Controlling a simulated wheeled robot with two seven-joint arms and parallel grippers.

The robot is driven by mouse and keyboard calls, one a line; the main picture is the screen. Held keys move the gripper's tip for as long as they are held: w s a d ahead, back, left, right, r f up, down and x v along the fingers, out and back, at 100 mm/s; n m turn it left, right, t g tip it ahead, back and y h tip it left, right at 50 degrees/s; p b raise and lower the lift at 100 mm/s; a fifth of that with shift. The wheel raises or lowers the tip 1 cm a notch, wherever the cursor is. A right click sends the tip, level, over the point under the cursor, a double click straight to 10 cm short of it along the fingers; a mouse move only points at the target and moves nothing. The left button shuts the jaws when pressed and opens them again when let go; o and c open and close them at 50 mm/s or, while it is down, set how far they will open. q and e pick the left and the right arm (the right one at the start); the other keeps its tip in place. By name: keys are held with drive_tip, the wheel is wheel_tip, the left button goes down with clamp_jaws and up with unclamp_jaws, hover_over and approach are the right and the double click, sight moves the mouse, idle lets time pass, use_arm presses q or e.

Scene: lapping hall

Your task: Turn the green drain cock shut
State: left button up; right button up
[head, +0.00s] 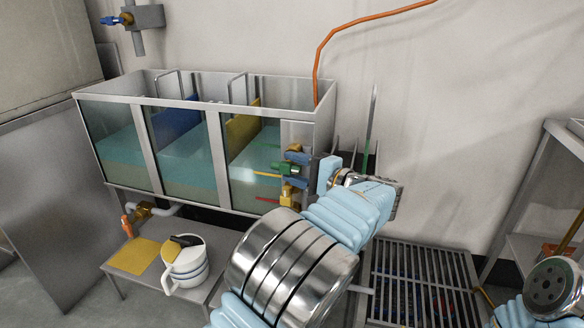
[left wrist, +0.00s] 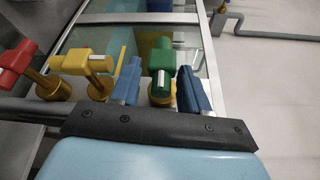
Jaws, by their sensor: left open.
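The green drain cock (head: 286,169) is on the right end of the glass-fronted tank's front. In the left wrist view the green cock (left wrist: 162,58) sits on a brass body, with a white mark on its handle. My left gripper (head: 297,168) is open, with its two blue fingers on either side of the green handle. In the left wrist view the left gripper (left wrist: 161,88) has the handle between its fingers; I cannot tell whether they touch it. My right gripper is out of view; part of my right arm shows at lower right.
A yellow cock (left wrist: 85,65) and a red cock (left wrist: 18,62) sit close beside the green one. The tank (head: 215,120) has several compartments of bluish liquid. A white jug (head: 186,268) and yellow cloth (head: 133,257) are on a low bench. A floor grate (head: 420,285) lies at right.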

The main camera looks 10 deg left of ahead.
use_arm(q)
drive_tip(key=v, duration=1.2)
drive_tip(key=shift+s+d, duration=0.2)
drive_tip(key=shift+d, duration=0.2)
drive_tip(key=shift+d, duration=0.1)
